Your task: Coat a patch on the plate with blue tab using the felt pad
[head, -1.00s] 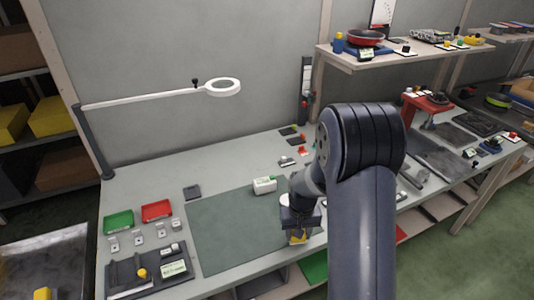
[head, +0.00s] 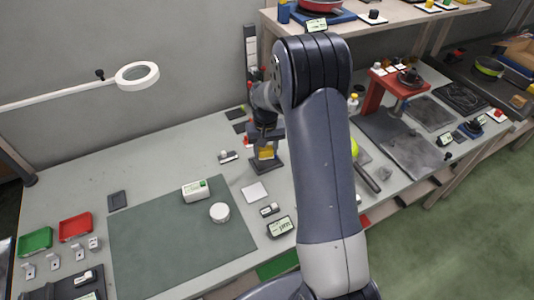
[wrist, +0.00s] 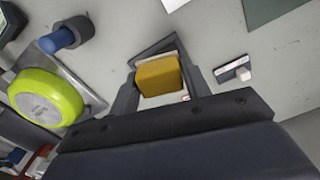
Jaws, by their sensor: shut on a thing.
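My gripper (head: 266,150) is over the work table, right of the green mat. It is shut on a yellow-orange block (wrist: 160,76), which looks like the felt pad. A dark flat piece (wrist: 153,50) shows behind and beneath the block; in the head view its edge shows under my gripper (head: 270,167). A bit of pale surface and a small reddish spot show by the block's near edge. I cannot tell whether the block touches what is below. Dark plates (head: 242,127) lie behind my gripper. No blue tab can be made out.
A small metal piece with a pale knob (wrist: 232,70) and a lime round thing (wrist: 48,105) flank my gripper.

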